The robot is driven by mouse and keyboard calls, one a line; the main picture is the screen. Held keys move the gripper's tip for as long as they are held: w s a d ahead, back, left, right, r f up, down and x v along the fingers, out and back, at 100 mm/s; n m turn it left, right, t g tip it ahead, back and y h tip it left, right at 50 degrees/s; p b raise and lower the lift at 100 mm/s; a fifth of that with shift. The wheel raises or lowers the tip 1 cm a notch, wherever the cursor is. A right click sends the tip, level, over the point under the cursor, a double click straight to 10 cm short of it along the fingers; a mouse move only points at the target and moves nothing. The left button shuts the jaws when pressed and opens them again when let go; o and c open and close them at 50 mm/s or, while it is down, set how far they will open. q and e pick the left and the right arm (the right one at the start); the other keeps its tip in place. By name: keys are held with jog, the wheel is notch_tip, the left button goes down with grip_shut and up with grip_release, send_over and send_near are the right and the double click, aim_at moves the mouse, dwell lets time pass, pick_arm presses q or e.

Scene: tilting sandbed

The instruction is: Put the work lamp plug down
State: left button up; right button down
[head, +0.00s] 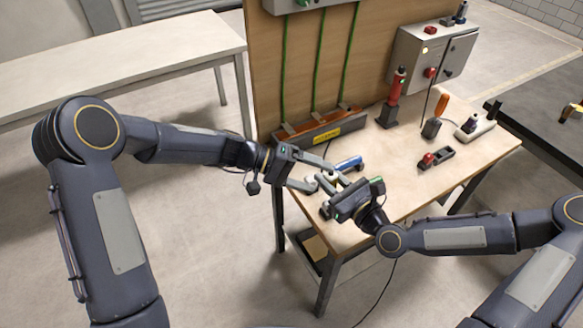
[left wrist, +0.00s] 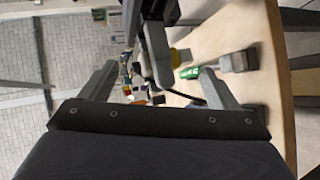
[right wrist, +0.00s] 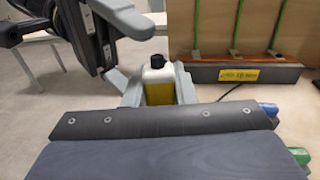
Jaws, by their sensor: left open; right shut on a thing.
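I cannot make out the work lamp plug for certain; a small dark piece (head: 470,125) sits on a white power strip (head: 482,129) at the table's right. My right gripper (head: 328,181) is over the table's near left corner. In the right wrist view it is shut on a pale bottle (right wrist: 159,86) with a black cap and yellow lower part, upright between the fingers. My left gripper (head: 303,172) is open and close beside the right one. In the left wrist view, part of my right arm shows between its fingers (left wrist: 160,88).
A blue-handled tool (head: 348,163) lies behind the right gripper. A grey trough (head: 322,131) runs along the back board. A red tool (head: 396,88) stands in a holder. An orange-handled item (head: 441,104) and a red-and-black piece (head: 436,158) are farther right. The table's front middle is clear.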

pick_arm(q)
jog(key=shift+x, duration=1.4)
jog(key=shift+c, duration=0.2)
jog(key=shift+r, duration=0.1)
jog(key=c, duration=0.7)
pick_arm(e)
jog(key=c, duration=1.1)
grip_release()
